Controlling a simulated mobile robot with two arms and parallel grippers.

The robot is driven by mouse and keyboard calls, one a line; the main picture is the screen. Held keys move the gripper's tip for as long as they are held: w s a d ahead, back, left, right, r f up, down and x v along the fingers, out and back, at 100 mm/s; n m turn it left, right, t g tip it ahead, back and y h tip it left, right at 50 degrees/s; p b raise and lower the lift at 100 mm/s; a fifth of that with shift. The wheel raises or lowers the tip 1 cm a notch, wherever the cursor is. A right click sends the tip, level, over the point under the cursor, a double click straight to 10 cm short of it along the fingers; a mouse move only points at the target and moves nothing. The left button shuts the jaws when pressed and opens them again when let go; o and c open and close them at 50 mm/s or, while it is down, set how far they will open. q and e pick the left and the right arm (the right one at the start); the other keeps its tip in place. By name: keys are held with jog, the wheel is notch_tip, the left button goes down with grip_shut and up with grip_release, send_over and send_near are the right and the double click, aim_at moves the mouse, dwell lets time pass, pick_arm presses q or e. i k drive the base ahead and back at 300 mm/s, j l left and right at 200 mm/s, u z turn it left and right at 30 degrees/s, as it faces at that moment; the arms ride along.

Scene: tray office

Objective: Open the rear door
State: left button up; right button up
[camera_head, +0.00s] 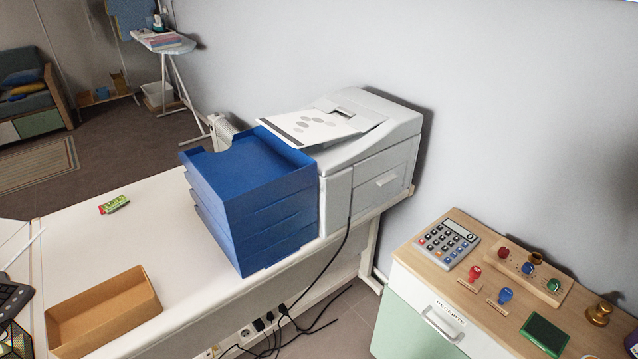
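A grey-white printer (372,135) stands at the far end of the white desk, against the wall. A sheet with grey ovals (315,126) lies on its top tray. The printer's side facing me has a panel (380,181) with a small lighter handle-like piece; the panel looks closed. I cannot tell whether this panel is the rear door. A black cable runs down from this side. Neither of my grippers is in view.
A blue stacked letter tray (258,205) stands right beside the printer on the desk (140,222). A wooden-topped cabinet (420,262) with a calculator (447,245) and stamps stands at right. Cables and sockets (255,330) fill the gap between.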

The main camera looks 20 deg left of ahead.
aim_at(364, 195)
jog(key=u, duration=0.15)
jog(key=l+u, duration=0.35)
jog(key=k+l+u, duration=0.2)
jog(key=l+u, duration=0.15)
jog(key=l, duration=0.2)
jog(key=k+l+u, duration=0.15)
jog(key=l+u, duration=0.2)
jog(key=l, duration=0.1)
